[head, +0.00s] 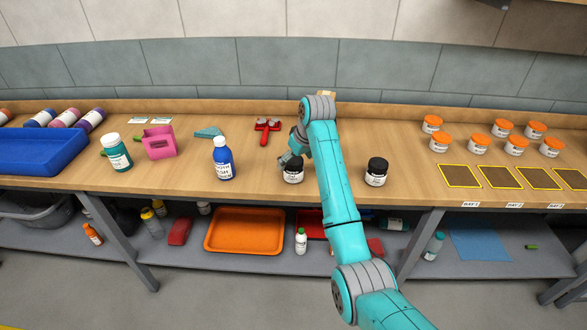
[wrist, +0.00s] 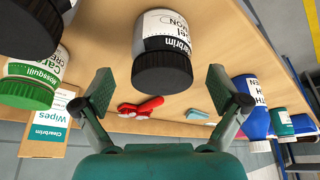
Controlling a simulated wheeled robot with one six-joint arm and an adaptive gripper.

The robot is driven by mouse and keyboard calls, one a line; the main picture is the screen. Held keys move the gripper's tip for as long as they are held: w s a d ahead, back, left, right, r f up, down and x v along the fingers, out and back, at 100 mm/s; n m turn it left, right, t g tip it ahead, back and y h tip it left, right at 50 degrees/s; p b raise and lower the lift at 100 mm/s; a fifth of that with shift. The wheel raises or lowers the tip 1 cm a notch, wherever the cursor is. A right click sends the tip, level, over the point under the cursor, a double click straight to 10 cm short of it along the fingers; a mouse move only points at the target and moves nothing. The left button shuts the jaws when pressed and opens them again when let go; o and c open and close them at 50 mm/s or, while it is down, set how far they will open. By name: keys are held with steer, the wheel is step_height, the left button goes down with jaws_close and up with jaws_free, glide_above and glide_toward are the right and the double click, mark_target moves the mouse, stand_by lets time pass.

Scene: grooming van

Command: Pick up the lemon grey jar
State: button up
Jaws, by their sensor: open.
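A dark-lidded jar with a white label and grey band (wrist: 164,52) is in the wrist view; its partly readable label shows "Clearbrim" and an ending "ON", which fits lemon. In the head view it appears to be the left black-lidded jar (head: 293,172), upright on the bench. My gripper (wrist: 160,88) is open, with one finger on each side of this jar in the picture; contact does not show.
Another black-lidded jar (head: 376,172) stands right of my arm. A green-lidded jar (wrist: 32,78) and a wipes box (wrist: 48,125) are close by in the wrist view. A blue bottle (head: 222,160) stands left; a red tool (head: 266,130) lies behind. Orange-lidded jars (head: 480,142) are far right.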

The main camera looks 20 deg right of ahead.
steer(key=shift+x, duration=2.3)
steer(key=shift+s+a, duration=0.1)
steer(key=c, duration=1.4)
